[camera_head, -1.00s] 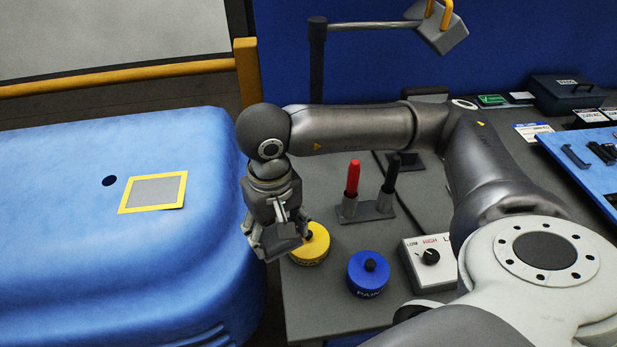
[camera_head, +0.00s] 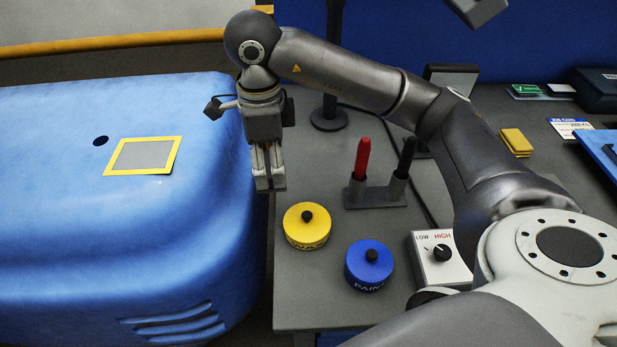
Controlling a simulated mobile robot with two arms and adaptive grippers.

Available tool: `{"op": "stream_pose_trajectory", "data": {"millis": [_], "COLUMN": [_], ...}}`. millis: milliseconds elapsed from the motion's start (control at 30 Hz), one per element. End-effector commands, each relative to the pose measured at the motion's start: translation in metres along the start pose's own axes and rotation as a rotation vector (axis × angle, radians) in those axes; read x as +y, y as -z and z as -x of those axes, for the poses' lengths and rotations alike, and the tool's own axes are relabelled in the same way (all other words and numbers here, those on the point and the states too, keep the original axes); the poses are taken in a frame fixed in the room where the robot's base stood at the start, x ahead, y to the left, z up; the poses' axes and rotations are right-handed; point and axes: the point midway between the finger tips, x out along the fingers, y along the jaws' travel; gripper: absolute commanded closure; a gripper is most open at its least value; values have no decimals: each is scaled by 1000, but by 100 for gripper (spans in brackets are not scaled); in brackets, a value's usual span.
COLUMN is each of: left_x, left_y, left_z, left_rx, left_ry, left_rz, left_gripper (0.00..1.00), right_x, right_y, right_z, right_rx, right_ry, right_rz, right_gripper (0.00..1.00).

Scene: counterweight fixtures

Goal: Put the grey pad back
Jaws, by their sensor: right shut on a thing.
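My right gripper (camera_head: 268,170) points down between the blue shell and the grey workbench, with its fingers close together. It is shut on a small grey block, seen nearly edge-on at the fingertips, which looks like the grey pad (camera_head: 271,185). The fingers hide most of it. It is held in the air, above and behind the yellow lidded tin. A yellow-bordered grey rectangle (camera_head: 143,156) lies on top of the blue shell (camera_head: 75,240), beside a dark hole. My left gripper is not in view.
On the workbench (camera_head: 310,290) stand a yellow tin (camera_head: 306,226), a blue paint tin (camera_head: 369,266), a holder (camera_head: 374,194) with red and black pens, and a LOW/HIGH dial box (camera_head: 441,258). A dark stand base (camera_head: 329,118) is behind the gripper.

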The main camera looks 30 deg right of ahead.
Motion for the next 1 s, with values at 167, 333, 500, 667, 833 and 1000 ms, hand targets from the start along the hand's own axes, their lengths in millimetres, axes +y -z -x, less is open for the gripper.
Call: {"op": "stream_pose_trajectory", "data": {"millis": [167,333,500,667,833,1000], "left_x": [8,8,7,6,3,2], "left_y": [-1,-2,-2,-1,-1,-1], "left_z": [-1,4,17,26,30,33], "left_rx": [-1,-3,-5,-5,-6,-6], "left_ry": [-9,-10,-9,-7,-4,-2], "left_rz": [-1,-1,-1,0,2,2], "left_gripper": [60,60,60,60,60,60], "right_x": [-7,-32,-66,-88,-102,-109], "right_y": [3,24,51,69,79,84], "right_z": [-2,-16,-32,-62,-84,-94], "right_rx": [-1,2,4,5,1,1], "right_ry": [-5,-9,-7,-7,-6,-5], "right_rz": [-86,-97,-96,-91,-88,-88], "right_gripper": [57,57,57,57,57,57]}}
